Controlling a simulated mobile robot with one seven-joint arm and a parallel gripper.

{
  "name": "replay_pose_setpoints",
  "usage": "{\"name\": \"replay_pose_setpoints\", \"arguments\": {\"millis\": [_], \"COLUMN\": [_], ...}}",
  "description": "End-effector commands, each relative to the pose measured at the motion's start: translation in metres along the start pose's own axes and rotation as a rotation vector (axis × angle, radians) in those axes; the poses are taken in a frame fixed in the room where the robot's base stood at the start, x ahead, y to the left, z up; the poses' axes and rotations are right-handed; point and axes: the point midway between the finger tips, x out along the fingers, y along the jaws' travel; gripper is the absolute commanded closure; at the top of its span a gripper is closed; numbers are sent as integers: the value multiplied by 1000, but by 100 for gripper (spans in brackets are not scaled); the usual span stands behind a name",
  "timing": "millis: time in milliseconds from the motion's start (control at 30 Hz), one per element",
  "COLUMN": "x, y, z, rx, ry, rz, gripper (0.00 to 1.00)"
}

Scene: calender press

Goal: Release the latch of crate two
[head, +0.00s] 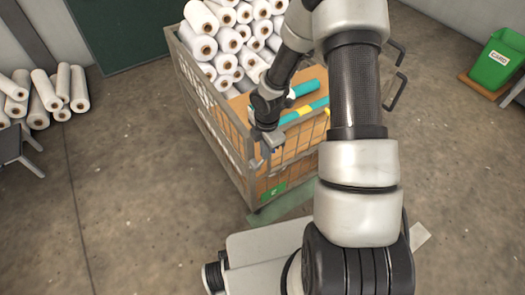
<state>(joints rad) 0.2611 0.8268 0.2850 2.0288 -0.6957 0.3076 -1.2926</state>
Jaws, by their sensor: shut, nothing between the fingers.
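A grey wire-mesh crate (212,122) stands in the middle of the head view, stacked with white rolls at its far end. A green tag (272,191) is low on its near side; its mark is too small to read surely. My gripper (267,151) is shut and empty, pointing down at the top of the crate's near side, close to the near left corner. I cannot tell whether it touches the crate. The latch cannot be made out; my gripper and arm cover part of that side.
Teal rolls (304,111) lie inside the crate near my arm. Loose white rolls (47,90) lean by the left wall. A green bin (497,60) stands at the far right.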

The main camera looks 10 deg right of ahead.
Motion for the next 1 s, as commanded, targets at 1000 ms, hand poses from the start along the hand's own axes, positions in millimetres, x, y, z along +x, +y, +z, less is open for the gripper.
{"name": "replay_pose_setpoints", "arguments": {"millis": [1000], "x": [1], "y": [0], "z": [5], "rx": [1], "ry": [-1], "rz": [-1], "gripper": [100]}}
